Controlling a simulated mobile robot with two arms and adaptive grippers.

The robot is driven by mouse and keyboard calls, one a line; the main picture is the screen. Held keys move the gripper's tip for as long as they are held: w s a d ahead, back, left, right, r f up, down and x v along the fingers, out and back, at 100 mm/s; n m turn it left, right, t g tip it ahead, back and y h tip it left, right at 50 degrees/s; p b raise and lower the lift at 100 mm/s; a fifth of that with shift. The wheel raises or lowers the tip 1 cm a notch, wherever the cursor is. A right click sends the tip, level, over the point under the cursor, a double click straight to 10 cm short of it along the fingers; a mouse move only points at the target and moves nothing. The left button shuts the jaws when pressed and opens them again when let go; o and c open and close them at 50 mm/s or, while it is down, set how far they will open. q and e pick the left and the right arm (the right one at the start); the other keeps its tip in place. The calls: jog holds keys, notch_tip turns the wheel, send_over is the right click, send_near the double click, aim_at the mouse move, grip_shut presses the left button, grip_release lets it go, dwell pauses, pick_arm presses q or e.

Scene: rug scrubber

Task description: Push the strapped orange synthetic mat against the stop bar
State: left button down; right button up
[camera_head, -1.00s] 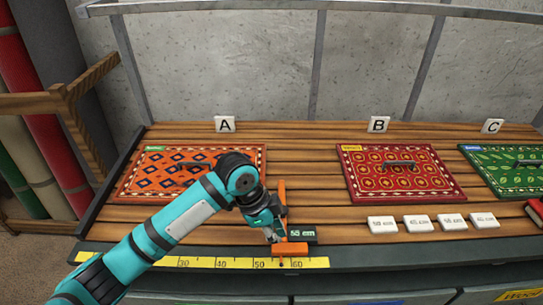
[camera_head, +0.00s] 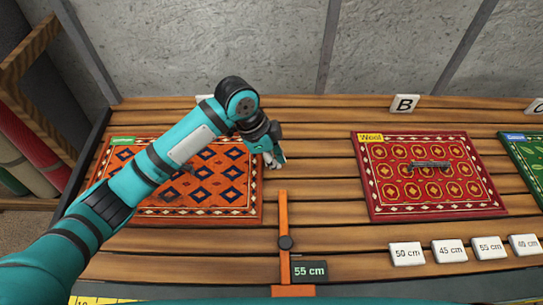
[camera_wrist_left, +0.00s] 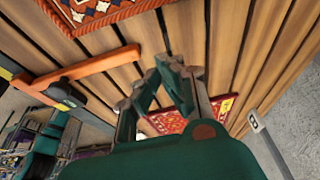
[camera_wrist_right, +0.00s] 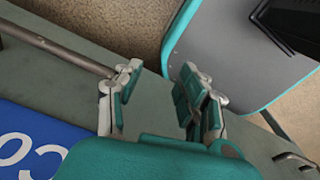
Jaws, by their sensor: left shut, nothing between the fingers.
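The orange mat (camera_head: 213,190) with dark blue diamonds and a green label lies flat on the slatted table at the left. My left arm hides part of it and most of its strap. The orange stop bar (camera_head: 283,215) stands to the right of the mat, with a gap between, beside a dark display reading 55 cm (camera_head: 310,271). My left gripper (camera_head: 274,160) is shut and empty near the mat's right edge. The left wrist view shows the mat (camera_wrist_left: 100,12) and stop bar (camera_wrist_left: 98,66). My right gripper (camera_wrist_right: 155,95) is open and empty.
The red wool mat (camera_head: 425,175) with a dark handle lies under sign B (camera_head: 405,103). A green mat (camera_head: 527,160) is at the right edge. Several white number tiles (camera_head: 449,251) lie along the front. Bare slats (camera_head: 320,170) separate the orange and red mats.

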aim_at(259, 181)
pick_arm(q)
jog(key=x, duration=0.3)
jog(key=shift+s+d+p, duration=0.1)
jog(key=shift+s+p, duration=0.25)
jog(key=p+x, duration=0.1)
jog(key=x, duration=0.4)
jog(key=shift+w+f, duration=0.1)
jog(key=shift+f, duration=0.1)
jog(key=a+p, duration=0.1)
jog(key=a, duration=0.2)
jog(key=shift+w+a+p, duration=0.1)
jog(key=shift+a+p, duration=0.05)
jog(key=shift+p, duration=0.2)
jog(key=shift+a, duration=0.4)
jog(key=a+p, duration=0.1)
jog(key=a, duration=0.2)
jog(key=shift+a, duration=0.25)
jog(key=shift+f, duration=0.1)
pick_arm(e)
jog(key=r, duration=0.5)
jog(key=shift+w, duration=0.3)
